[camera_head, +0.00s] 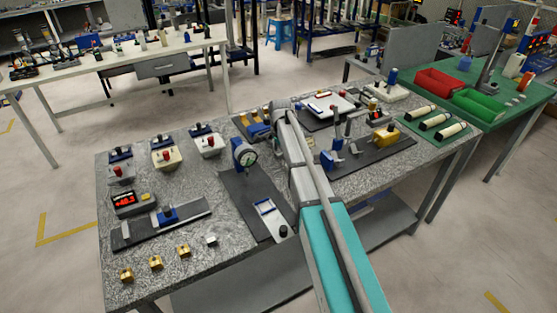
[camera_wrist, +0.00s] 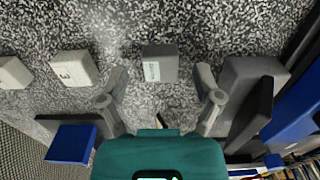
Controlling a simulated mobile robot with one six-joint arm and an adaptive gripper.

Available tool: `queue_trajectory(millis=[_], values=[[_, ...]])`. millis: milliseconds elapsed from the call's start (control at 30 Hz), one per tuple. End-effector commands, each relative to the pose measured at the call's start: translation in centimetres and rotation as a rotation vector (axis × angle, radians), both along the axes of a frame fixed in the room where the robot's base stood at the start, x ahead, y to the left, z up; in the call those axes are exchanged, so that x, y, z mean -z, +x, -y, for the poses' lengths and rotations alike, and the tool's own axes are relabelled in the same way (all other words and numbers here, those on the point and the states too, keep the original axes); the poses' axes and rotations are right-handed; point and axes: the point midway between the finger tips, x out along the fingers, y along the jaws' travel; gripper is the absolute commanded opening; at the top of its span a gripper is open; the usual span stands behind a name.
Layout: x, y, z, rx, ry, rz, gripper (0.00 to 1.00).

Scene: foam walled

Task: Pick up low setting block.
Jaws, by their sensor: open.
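In the wrist view a small dark grey block (camera_wrist: 160,63) with a pale label stands on the speckled stone top. The label is too small to read, so I cannot tell for certain that this is the low setting block. My gripper (camera_wrist: 161,80) is open, with one finger to the left and one to the right of the grey block's near side. No contact shows. A pale block marked 3 (camera_wrist: 74,68) and another pale block (camera_wrist: 14,73) lie to its left. In the head view my gripper is hidden behind my arm.
In the wrist view a grey part (camera_wrist: 240,82) stands close to the right finger and a blue part (camera_wrist: 71,143) lies lower left. The head view shows the stone table (camera_head: 215,265) crowded with gauges and fixtures, and a green table (camera_head: 520,95) at right.

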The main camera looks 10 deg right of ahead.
Motion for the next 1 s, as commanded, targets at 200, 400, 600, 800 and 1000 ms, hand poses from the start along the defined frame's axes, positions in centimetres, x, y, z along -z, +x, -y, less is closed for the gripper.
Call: queue_trajectory(millis=[200, 400, 600, 800, 1000], values=[[0.41, 0.0, 0.0, 0.0, 0.0, 0.0, 0.83], [0.37, 0.0, -0.01, 0.0, 0.0, 0.0, 0.83], [0.37, 0.0, 0.0, 0.0, 0.0, 0.0, 0.83], [0.37, 0.0, 0.0, 0.0, 0.0, 0.0, 0.62], [0.37, 0.0, 0.01, 0.0, 0.0, 0.0, 0.25]])
